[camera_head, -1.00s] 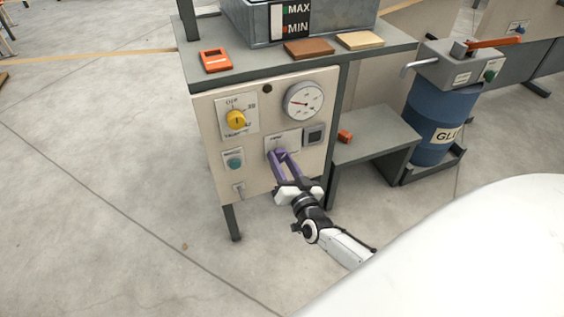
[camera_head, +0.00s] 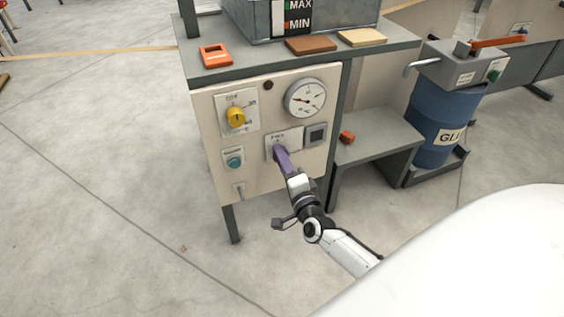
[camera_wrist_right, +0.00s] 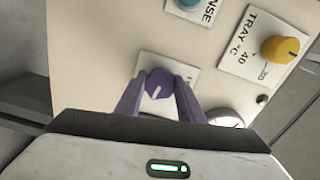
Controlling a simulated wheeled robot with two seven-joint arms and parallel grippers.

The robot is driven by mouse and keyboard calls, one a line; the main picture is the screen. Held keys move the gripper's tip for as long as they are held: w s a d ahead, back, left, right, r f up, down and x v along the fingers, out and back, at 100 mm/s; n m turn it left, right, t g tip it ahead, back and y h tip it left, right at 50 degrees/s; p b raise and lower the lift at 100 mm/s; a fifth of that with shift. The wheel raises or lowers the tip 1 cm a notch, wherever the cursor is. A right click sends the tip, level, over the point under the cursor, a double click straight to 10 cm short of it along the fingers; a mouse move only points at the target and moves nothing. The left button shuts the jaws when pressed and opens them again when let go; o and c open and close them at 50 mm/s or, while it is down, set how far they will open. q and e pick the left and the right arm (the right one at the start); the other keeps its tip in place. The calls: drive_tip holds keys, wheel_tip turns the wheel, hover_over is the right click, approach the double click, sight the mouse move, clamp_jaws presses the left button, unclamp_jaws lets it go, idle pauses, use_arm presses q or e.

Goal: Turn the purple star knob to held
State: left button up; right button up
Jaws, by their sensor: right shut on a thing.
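The purple star knob (camera_wrist_right: 158,82) sits on a pale plate on the cream control panel, with a short white line on its face. My right gripper (camera_wrist_right: 160,92) has its purple fingers on either side of the knob, shut on it. In the head view the right gripper (camera_head: 280,153) reaches the panel from below right, its fingers seen nearly edge-on and covering the knob. The plate (camera_head: 291,137) shows beside it, its lettering too small to read for sure. My left gripper is not in view.
The panel (camera_head: 213,165) also carries a yellow knob (camera_head: 236,117), a teal button (camera_head: 234,162), a round gauge (camera_head: 305,98) and a small grey switch (camera_head: 315,134). A grey bench (camera_head: 385,130) and blue drum (camera_head: 440,115) stand right. Floor left is clear.

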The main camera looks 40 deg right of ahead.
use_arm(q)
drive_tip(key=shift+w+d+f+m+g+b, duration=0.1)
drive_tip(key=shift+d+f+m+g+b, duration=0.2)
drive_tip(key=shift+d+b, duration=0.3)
use_arm(e)
drive_tip(key=shift+m, duration=2.1)
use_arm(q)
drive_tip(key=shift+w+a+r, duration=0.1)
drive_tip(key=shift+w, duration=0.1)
use_arm(e)
drive_tip(key=o, duration=1.1)
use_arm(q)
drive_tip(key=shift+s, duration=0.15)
use_arm(e)
drive_tip(key=shift+r, duration=0.1)
use_arm(q)
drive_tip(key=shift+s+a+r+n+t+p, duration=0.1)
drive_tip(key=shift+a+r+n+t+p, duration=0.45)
drive_tip(key=shift+p, duration=0.55)
use_arm(e)
drive_tip(key=v, duration=1)
drive_tip(key=shift+s, duration=0.2)
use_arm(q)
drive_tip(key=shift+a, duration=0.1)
